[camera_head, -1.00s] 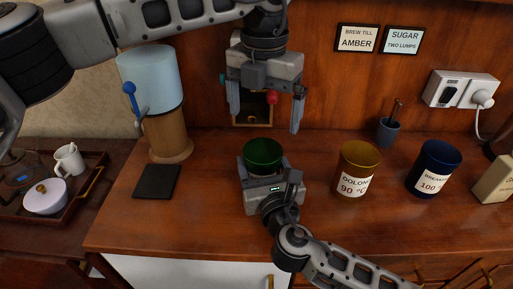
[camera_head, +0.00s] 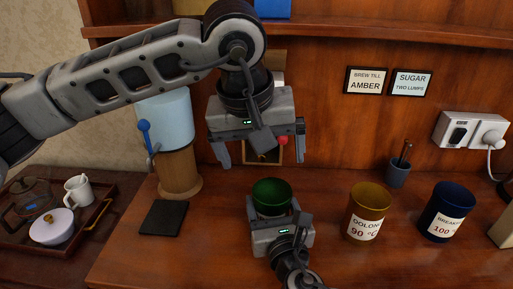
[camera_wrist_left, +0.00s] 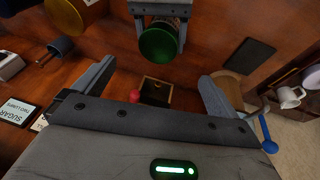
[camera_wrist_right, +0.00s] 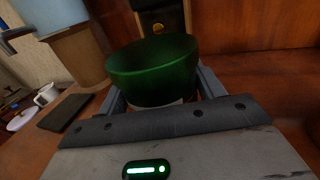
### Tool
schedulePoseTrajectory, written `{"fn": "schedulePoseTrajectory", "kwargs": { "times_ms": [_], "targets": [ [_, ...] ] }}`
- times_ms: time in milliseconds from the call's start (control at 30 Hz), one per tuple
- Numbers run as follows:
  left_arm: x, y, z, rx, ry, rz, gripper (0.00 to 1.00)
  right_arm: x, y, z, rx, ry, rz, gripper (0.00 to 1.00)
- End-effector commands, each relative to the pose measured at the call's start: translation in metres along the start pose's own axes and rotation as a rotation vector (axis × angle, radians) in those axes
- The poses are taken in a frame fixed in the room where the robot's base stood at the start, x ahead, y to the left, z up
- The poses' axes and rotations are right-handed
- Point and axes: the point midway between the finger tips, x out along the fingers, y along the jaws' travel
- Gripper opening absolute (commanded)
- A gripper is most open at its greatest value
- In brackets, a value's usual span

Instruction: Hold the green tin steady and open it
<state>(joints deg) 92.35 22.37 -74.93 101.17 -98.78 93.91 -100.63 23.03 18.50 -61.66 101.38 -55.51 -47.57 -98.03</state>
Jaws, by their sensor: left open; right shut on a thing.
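The green tin (camera_head: 271,194) stands upright on the wooden counter. My right gripper (camera_head: 273,214) is shut around its body from the front. In the right wrist view the tin's green top (camera_wrist_right: 153,72) stands above the fingers, with a sliver of pale label below. My left gripper (camera_head: 260,158) is open and empty, above and behind the tin, fingers pointing down and apart from it. In the left wrist view the tin's round green top (camera_wrist_left: 159,45) lies beyond the open fingers. The right fingers hide most of the tin's body.
A yellow tin (camera_head: 368,205) and a blue tin (camera_head: 446,206) stand to the right. A dispenser with a blue lever (camera_head: 145,134) and a dark mat (camera_head: 163,217) are left. A tray with crockery (camera_head: 95,222) sits far left.

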Motion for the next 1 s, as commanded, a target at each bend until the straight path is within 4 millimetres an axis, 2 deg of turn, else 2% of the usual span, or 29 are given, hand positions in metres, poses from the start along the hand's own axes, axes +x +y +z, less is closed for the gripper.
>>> {"fn": "schedulePoseTrajectory", "kwargs": {
  "times_ms": [100,200,367,467,1000],
  "targets": [
    [-0.005,-0.003,0.003,0.239,0.034,0.016,0.98,0.000,0.000,-0.001,0.000,0.001,0.000,0.27],
    [-0.008,-0.004,0.005,0.386,0.057,0.021,0.98,0.000,0.000,-0.001,0.000,0.001,0.000,0.27],
    [-0.010,-0.005,0.005,0.502,0.076,0.023,0.98,0.000,0.000,-0.001,0.000,0.001,0.000,0.27],
    [-0.004,-0.005,0.005,0.520,0.077,0.022,0.98,0.000,0.000,-0.001,0.000,0.001,0.000,0.27],
    [0.088,-0.001,-0.001,0.516,0.075,0.021,0.98,0.000,0.000,-0.001,0.000,0.002,0.000,0.27]
  ]
}}
